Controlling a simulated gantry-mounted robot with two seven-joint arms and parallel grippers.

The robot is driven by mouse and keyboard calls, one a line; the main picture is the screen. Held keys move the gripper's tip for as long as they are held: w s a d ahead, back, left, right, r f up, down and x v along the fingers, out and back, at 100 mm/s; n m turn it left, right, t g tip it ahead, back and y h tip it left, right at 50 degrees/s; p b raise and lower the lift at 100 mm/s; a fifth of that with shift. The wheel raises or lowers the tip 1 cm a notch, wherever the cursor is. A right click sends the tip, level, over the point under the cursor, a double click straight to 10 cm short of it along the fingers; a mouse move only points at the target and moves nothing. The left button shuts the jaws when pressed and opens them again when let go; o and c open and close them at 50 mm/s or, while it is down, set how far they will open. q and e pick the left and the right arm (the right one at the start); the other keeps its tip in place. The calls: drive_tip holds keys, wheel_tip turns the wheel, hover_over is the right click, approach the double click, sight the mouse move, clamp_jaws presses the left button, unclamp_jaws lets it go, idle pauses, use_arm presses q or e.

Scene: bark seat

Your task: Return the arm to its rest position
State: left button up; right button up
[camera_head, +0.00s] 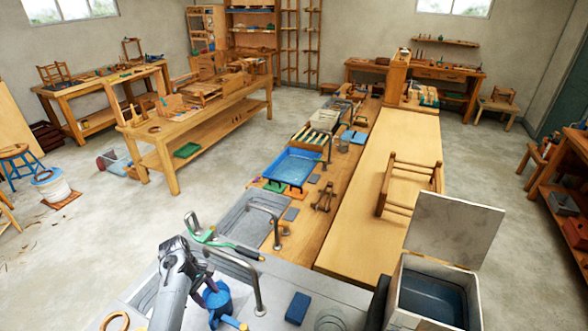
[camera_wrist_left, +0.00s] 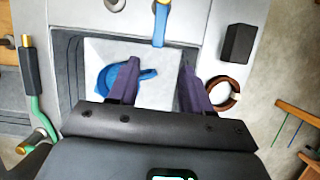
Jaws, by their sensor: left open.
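My left arm (camera_head: 176,275) comes in over the near end of the counter in the head view, and its gripper (camera_head: 208,288) points down beside a blue jug-like vessel (camera_head: 221,306). In the left wrist view my left gripper (camera_wrist_left: 158,82) has its two purple fingers spread apart, with nothing held between them. The blue vessel (camera_wrist_left: 112,77) lies beyond the fingers over a pale basin floor, partly hidden by one finger. I cannot tell whether a finger touches it. My right gripper is not in view.
Curved metal taps (camera_head: 258,285) stand close to my left arm. A green-handled tool (camera_head: 222,243) lies on the sink counter. A dark blue block (camera_head: 297,307) and an open lidded box (camera_head: 433,295) are to the right. A brown ring (camera_wrist_left: 222,96) lies near the gripper.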

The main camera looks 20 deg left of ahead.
use_arm(q)
drive_tip(key=s+m+y+p, duration=0.4)
drive_tip(key=s+m+y, duration=0.15)
drive_tip(key=s, duration=0.45)
drive_tip(key=s+d+r+m+t+p, duration=0.2)
drive_tip(key=s+d+r+m, duration=0.4)
drive_tip(key=s+d, duration=0.3)
drive_tip(key=s+d+r+m+t+h+p, duration=0.1)
drive_tip(key=s+d+r+m+t+p, duration=0.1)
drive_tip(key=s+d+r+m, duration=0.4)
drive_tip(key=s+d+r, duration=0.2)
drive_tip(key=s+d, duration=0.1)
drive_tip(key=d, duration=0.1)
drive_tip(key=shift+s+r+m, duration=0.15)
drive_tip(key=shift+m, duration=0.2)
